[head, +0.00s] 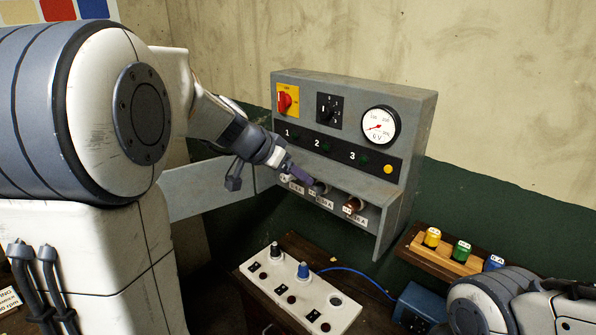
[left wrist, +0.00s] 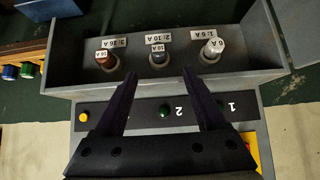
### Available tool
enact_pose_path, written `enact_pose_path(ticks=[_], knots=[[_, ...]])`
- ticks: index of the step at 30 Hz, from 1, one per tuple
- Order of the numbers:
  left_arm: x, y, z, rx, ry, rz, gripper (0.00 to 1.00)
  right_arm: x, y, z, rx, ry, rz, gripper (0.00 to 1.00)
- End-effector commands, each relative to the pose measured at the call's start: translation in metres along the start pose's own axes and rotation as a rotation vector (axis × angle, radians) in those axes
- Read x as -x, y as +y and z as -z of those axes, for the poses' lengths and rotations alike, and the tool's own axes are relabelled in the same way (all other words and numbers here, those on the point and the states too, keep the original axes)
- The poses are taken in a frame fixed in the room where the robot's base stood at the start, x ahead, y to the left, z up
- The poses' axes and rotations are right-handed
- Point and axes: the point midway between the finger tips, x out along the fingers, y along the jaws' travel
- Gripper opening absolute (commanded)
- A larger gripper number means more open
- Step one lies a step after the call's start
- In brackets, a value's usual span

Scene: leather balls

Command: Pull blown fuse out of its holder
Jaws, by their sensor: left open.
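The grey fuse panel (head: 345,160) hangs on the wall with three fuses in a row in its lower recess. In the left wrist view they are a white one marked 6 A (left wrist: 211,50), a blue-grey one marked 10 A (left wrist: 158,55) and a brown one marked 16 A (left wrist: 107,61). I cannot tell which is blown. My left gripper (head: 303,177) is open and empty in front of the recess. In the left wrist view its fingers (left wrist: 157,79) are spread to either side of the 10 A fuse's line, short of it. My right gripper is out of view.
The panel carries a red switch (head: 285,102), a dial (head: 380,126) and a yellow lamp (head: 388,169). A wooden rack (head: 437,256) at right holds yellow, green and blue fuses. A white socket board (head: 300,300) and a blue box (head: 417,306) are below.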

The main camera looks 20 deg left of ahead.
Motion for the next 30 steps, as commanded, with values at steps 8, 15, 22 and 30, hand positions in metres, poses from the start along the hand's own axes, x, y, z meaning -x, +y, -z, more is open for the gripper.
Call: enact_pose_path(ticks=[8,15,22,30], knots=[[-0.047,0.003,-0.001,0.002,-0.009,-0.007,0.73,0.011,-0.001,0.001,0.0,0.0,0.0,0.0],[-0.084,0.003,-0.001,0.001,-0.006,-0.005,0.73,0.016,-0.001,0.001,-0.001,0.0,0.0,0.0],[-0.097,0.002,-0.001,0.0,-0.004,-0.003,0.73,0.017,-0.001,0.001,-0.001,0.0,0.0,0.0],[-0.098,0.002,-0.001,0.0,-0.004,-0.003,0.65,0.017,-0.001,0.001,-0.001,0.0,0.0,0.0]])
